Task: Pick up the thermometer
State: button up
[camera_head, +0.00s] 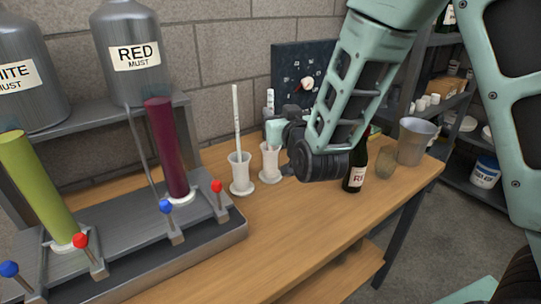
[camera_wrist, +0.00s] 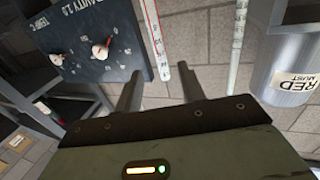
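The thermometer, a thin white stick with red marks, shows in the wrist view (camera_wrist: 153,38). Its lower end in that picture is in line with the gap between my fingertips. In the head view a short pale stick (camera_head: 270,98) stands at the right white holder (camera_head: 269,163), partly hidden by my gripper (camera_head: 273,133). My gripper is open in the wrist view (camera_wrist: 161,82), with a finger on each side of the gap. I cannot tell whether a finger touches the stick.
A taller white scaled stick (camera_head: 237,122) stands in the left holder (camera_head: 241,176). A dark bottle (camera_head: 355,172), a glass (camera_head: 386,162) and a grey bucket (camera_head: 414,142) stand to the right. A dark board (camera_wrist: 88,40) is behind. The table front (camera_head: 290,225) is clear.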

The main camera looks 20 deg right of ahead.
aim_at(272, 104)
jog(key=w+p, duration=0.1)
jog(key=w, duration=0.5)
jog(key=shift+w+r+p, duration=0.2)
jog(key=shift+w+p, duration=0.05)
jog(key=shift+p, duration=0.1)
grip_shut()
